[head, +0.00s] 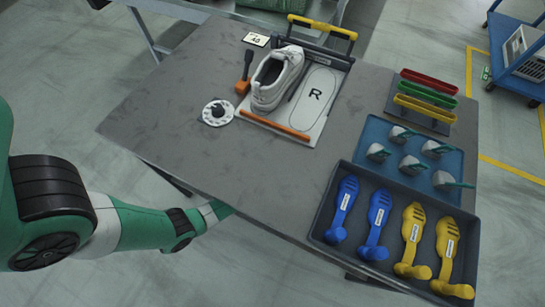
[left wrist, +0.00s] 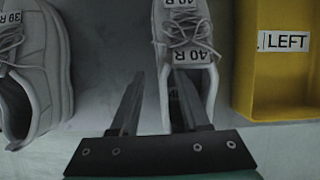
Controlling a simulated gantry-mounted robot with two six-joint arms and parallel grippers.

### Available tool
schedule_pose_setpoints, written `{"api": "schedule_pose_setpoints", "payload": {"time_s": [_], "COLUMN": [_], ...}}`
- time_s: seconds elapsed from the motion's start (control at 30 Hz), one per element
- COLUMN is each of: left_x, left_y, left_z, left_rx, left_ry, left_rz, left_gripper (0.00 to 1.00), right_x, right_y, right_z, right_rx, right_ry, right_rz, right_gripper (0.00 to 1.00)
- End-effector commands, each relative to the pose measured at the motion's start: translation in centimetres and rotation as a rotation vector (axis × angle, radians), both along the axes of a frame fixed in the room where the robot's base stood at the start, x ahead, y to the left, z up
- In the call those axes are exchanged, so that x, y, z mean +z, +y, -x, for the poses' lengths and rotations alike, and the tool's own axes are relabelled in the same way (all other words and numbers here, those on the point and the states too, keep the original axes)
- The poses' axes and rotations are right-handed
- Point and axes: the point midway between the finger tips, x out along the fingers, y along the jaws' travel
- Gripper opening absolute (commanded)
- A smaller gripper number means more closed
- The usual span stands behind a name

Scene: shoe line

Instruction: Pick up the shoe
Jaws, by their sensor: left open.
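In the left wrist view a pale shoe (left wrist: 190,35) with tags reading "40 R" lies with its opening towards my left gripper (left wrist: 161,76). The gripper is open. One finger is left of the shoe and the other overlaps its opening, with the shoe's left side wall seen between them. I cannot tell if they touch. In the head view my left arm reaches past the table's left edge, which hides the gripper. A white shoe (head: 274,84) rests on a board (head: 312,122) beside an outline marked "R". My right gripper is not in view.
In the wrist view another shoe (left wrist: 40,75) tagged "39 R" is at left and a yellow bin (left wrist: 242,88) labelled "LEFT" at right. The table (head: 190,90) holds a dial (head: 217,113), an orange-based tool (head: 244,78) and a tray (head: 325,215) of shoe-shaped forms. Its left part is clear.

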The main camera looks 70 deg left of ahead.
Motion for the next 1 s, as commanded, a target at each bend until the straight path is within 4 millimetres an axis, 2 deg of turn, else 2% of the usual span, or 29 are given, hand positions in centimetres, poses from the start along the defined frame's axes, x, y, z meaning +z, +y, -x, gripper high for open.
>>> {"api": "schedule_pose_setpoints", "payload": {"time_s": [0.23,0.53,0.83,1.0], "left_x": [-0.7,-4.5,-4.5,-4.5], "left_y": [0.6,1.6,1.7,1.7], "left_z": [0.0,-1.1,-1.3,-1.3], "left_rx": [0.004,0.006,0.004,0.004], "left_ry": [0.012,0.009,0.009,0.009], "left_rz": [-0.010,-0.008,-0.008,-0.008], "left_gripper": [0.46,0.46,0.46,0.15], "right_x": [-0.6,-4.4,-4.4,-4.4], "right_y": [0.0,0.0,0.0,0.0], "right_z": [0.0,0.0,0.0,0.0], "right_rx": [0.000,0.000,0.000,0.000], "right_ry": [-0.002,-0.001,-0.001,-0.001], "right_rz": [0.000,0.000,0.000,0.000], "right_gripper": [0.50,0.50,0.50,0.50]}}
